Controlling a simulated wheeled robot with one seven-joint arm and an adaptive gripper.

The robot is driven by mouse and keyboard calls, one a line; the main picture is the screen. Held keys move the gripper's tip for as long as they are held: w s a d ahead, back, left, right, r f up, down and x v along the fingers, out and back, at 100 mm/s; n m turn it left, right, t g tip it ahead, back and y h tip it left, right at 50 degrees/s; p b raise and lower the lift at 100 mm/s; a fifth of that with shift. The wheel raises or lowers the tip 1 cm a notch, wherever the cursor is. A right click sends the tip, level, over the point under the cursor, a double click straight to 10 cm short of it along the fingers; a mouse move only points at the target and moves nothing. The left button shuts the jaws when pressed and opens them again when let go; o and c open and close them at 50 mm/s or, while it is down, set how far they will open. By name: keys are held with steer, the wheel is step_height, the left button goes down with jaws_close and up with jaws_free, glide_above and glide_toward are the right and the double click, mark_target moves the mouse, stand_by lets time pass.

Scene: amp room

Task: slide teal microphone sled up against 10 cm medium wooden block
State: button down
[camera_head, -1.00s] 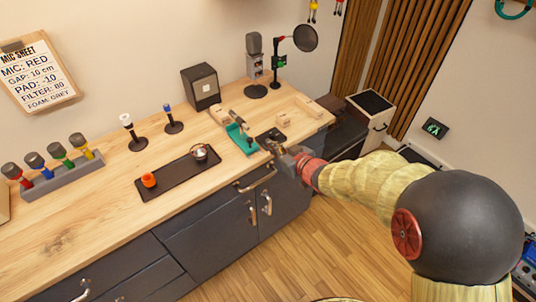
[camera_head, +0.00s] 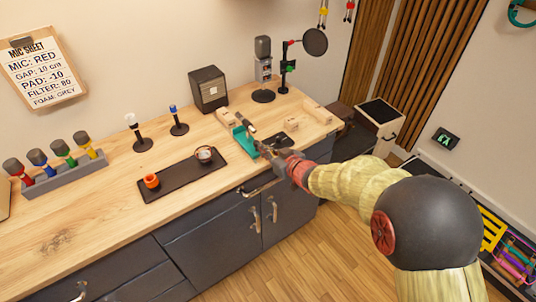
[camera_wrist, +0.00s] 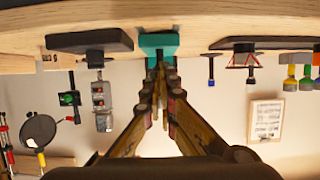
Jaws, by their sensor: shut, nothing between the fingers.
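The teal microphone sled (camera_head: 243,143) lies on the wooden counter, with a microphone along it. It also shows in the wrist view (camera_wrist: 158,41), just beyond my fingertips. My gripper (camera_head: 264,151) is shut and empty, low over the counter by the sled's near right side. I cannot tell whether it touches the sled. Pale wooden blocks stand around: one behind the sled (camera_head: 226,116), a small one to its right (camera_head: 291,125) and a long one farther right (camera_head: 317,112). I cannot tell from their marks which is the 10 cm medium block.
A dark tray (camera_head: 180,180) with an orange cup (camera_head: 151,181) and a metal-rimmed one (camera_head: 204,154) lies left of the sled. A black box (camera_head: 208,89) and a microphone stand (camera_head: 263,95) stand behind.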

mark_target(248, 141)
steer(key=shift+w+a+f, duration=0.1)
steer(key=shift+w+a, duration=0.1)
steer(key=shift+w, duration=0.1)
steer(key=shift+w, duration=0.1)
steer(key=shift+w+a+b, duration=0.1)
steer(key=shift+w+a, duration=0.9)
steer(key=shift+w, duration=0.45)
steer(key=shift+w+a+b, duration=0.15)
steer(key=shift+w+a, duration=0.8)
steer(key=shift+w, duration=0.45)
steer(key=shift+w+a+b, duration=0.1)
steer(key=shift+w+a, duration=0.9)
steer(key=shift+w, duration=0.45)
steer(key=shift+p+v, duration=0.85)
steer(key=shift+v, duration=1.25)
steer(key=shift+f+p+v, duration=0.15)
steer(key=shift+p+v, duration=0.15)
steer(key=shift+v, duration=0.5)
steer(key=shift+f+p+v, duration=0.1)
steer(key=shift+p+v, duration=0.2)
steer(key=shift+v, duration=0.5)
